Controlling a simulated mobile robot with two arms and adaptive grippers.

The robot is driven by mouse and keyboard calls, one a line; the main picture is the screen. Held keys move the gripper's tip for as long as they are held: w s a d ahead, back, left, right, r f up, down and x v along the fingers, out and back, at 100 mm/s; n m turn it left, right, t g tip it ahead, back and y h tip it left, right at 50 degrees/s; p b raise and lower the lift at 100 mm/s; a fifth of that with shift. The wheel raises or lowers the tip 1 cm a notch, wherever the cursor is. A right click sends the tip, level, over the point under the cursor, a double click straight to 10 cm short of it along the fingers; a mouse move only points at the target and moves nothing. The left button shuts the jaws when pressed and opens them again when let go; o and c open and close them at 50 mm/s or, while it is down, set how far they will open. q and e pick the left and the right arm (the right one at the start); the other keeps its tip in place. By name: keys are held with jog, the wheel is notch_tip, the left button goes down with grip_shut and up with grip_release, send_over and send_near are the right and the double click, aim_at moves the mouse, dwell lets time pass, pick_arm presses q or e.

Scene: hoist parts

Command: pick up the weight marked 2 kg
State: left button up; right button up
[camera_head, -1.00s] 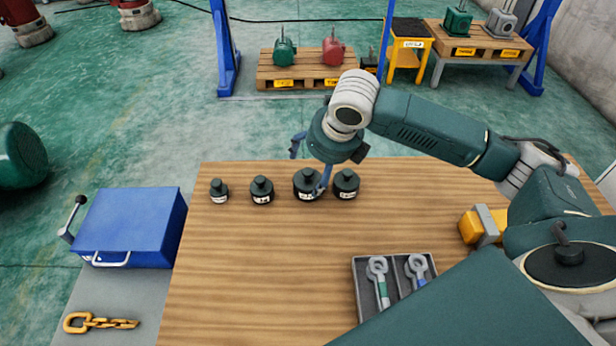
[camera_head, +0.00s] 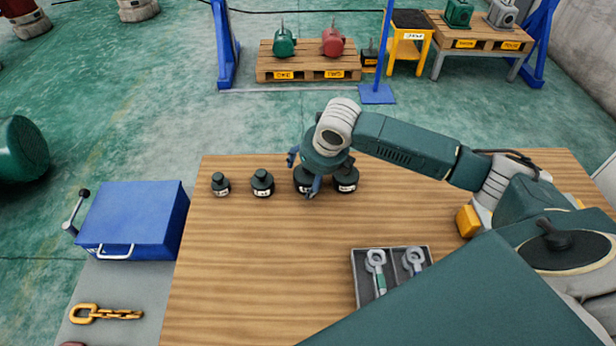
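Several dark weights with white labels stand upright in a row along the back of the wooden table: a small one (camera_head: 220,185) at the left, a second (camera_head: 262,184), a third (camera_head: 301,184) and a fourth (camera_head: 346,180) at the right. The labels are too small to read, so I cannot tell which is marked 2 kg. My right gripper (camera_head: 303,173) is over the third weight with its blue fingers spread; one finger shows in front of that weight. The gripper hides part of the third and fourth weights. Contact cannot be told. My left gripper is not in view.
On the wooden table (camera_head: 250,260) a grey tray (camera_head: 354,280) holds eye bolts, and a yellow block (camera_head: 468,221) lies to the right. A blue box (camera_head: 135,220) and a yellow chain (camera_head: 105,313) lie at the left. The table's middle is clear.

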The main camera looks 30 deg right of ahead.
jog(key=c, duration=1.3)
jog(key=shift+w+r, duration=0.25)
jog(key=shift+r, duration=0.15)
jog(key=shift+c, duration=0.8)
jog(key=shift+w+d+f, duration=0.1)
jog(key=shift+w+f, duration=0.05)
